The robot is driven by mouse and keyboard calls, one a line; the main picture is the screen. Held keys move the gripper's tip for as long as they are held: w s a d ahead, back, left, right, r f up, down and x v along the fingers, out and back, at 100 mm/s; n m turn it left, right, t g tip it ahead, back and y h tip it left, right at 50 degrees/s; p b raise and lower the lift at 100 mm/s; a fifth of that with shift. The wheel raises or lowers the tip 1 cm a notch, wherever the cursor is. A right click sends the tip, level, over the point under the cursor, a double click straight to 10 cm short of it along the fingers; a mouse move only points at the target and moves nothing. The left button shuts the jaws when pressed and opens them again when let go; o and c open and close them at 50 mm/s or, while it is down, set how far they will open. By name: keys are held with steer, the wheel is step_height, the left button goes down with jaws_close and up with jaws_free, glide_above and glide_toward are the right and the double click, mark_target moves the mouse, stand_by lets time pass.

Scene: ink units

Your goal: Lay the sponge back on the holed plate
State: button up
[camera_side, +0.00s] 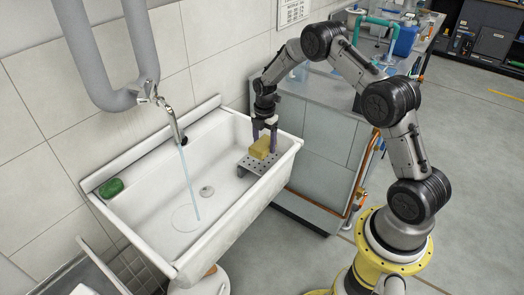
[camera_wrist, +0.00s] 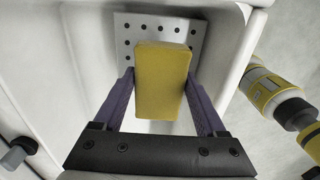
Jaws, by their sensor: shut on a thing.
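A yellow sponge (camera_side: 260,148) is between the fingers of my gripper (camera_side: 264,131). In the wrist view the sponge (camera_wrist: 162,80) fills the space between the two purple fingers of my gripper (camera_wrist: 161,92), which is shut on it. The grey holed plate (camera_side: 250,166) sits at the right end of the white sink. In the wrist view the plate (camera_wrist: 205,24) shows behind the sponge, which hides its middle. The sponge is over the plate; I cannot tell whether it touches it.
The white sink (camera_side: 170,180) has raised walls around the plate. Water (camera_side: 189,180) runs from the tap (camera_side: 172,122) left of my gripper. A green soap bar (camera_side: 111,188) lies at the sink's left corner. A grey cabinet (camera_side: 315,150) stands to the right.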

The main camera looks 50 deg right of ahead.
steer(key=shift+w+d+f, duration=0.25)
steer(key=shift+w+f, duration=0.5)
steer(key=shift+f, duration=1.6)
steer(key=shift+f, duration=0.15)
steer(key=o, duration=1.1)
steer(key=shift+o, duration=0.2)
